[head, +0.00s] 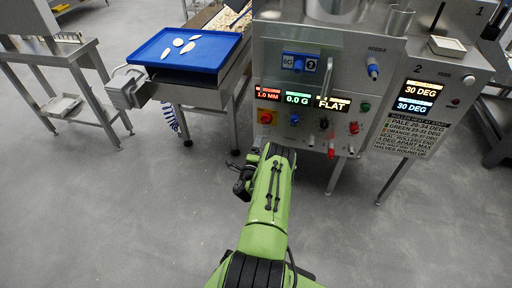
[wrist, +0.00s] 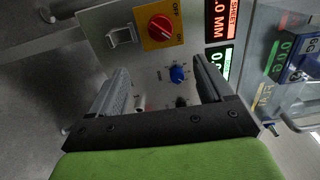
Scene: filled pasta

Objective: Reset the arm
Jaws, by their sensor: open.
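My arm is green and black and reaches forward from the bottom of the head view. My gripper shows in the wrist view (wrist: 160,95), its two grey fingers wide apart with nothing between them. It faces the control panel (head: 310,128) of a steel machine. Between and beyond the fingers is a blue knob (wrist: 178,74), and a red rotary switch on a yellow plate (wrist: 161,29) is just above. The fingers look apart from the panel, though the gap is hard to judge. In the head view the fingertips are hidden by the arm.
A blue tray (head: 184,62) with several pale pasta pieces lies on a steel table at the left. A steel side table (head: 68,95) stands further left. A second panel with 30 DEG displays (head: 416,97) is at the right. The grey floor (head: 110,215) around my arm is clear.

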